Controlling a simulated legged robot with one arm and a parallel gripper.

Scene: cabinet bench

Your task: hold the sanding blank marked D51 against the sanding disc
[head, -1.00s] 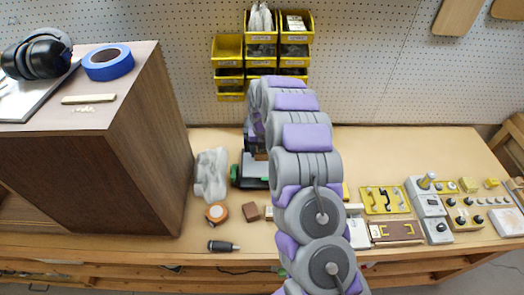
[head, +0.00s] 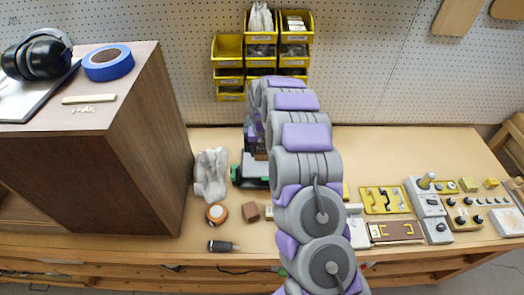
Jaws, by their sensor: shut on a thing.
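My arm reaches away from me over the bench, and its own links hide its far end, so I do not see my gripper or anything in it. A dark grey machine with green parts (head: 250,171) stands on the bench, partly behind my arm. It may be the sander, but I cannot make out a sanding disc. No marking D51 can be read anywhere. A small brown block (head: 251,212) lies on the bench in front of the machine; whether it is a sanding blank I cannot tell.
A brown cabinet (head: 145,150) fills the left, with blue tape (head: 108,64) and earmuffs (head: 38,54) on top. Yellow bins (head: 228,48) hang behind.

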